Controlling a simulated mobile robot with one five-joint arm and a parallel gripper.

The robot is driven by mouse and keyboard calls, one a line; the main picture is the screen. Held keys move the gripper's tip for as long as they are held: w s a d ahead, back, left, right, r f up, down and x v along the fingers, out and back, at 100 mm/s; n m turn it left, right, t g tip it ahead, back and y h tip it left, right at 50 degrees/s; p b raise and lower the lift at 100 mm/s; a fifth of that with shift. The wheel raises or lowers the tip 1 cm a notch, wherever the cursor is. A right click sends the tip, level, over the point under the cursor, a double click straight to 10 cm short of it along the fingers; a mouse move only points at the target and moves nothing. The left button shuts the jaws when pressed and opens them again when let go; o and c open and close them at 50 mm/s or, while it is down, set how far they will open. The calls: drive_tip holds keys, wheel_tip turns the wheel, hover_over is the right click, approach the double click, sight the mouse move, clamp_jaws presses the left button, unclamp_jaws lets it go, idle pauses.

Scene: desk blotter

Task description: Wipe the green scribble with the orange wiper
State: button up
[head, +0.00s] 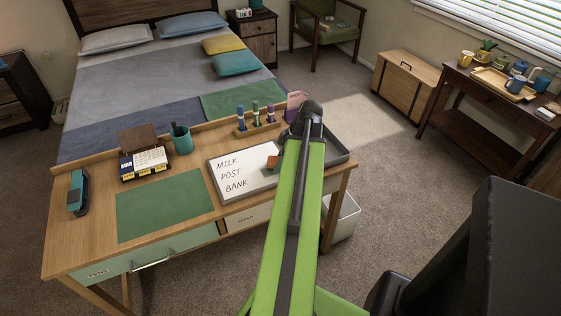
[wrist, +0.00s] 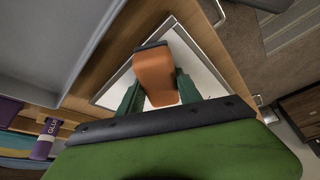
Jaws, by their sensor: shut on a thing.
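The orange wiper (head: 272,162) is over the right part of the whiteboard (head: 232,187), which bears the black words MILK, POST and BANK. My gripper (wrist: 157,85) is shut on the wiper, with a green finger on each side of it. The wiper also shows in the wrist view (wrist: 155,72), where the whiteboard (wrist: 203,77) lies behind it. I cannot tell whether the wiper touches the board. I cannot make out the green scribble; my arm and the wiper hide part of the board.
A grey tray (head: 338,149) lies right of the whiteboard. A marker holder (head: 256,126) stands behind it. A teal pen cup (head: 181,140), a calendar (head: 144,163), a stapler (head: 77,192) and a green blotter (head: 165,206) are to the left on the desk.

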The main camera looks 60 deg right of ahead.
sight(273, 163)
drive_tip(key=w+a, duration=0.1)
drive_tip(key=a, duration=0.1)
drive_tip(key=shift+w+a+f, duration=0.15)
drive_tip(key=shift+w+a, duration=0.85)
drive_tip(key=shift+a, duration=0.2)
drive_tip(key=shift+w+a, duration=0.6)
drive_tip(key=shift+a, duration=0.2)
wheel_tip(273, 163, up, 6)
drive_tip(key=p, duration=0.6)
drive_tip(key=shift+r, duration=0.2)
wheel_tip(273, 163, up, 3)
drive_tip(key=p, duration=0.3)
drive_tip(key=shift+f, duration=0.1)
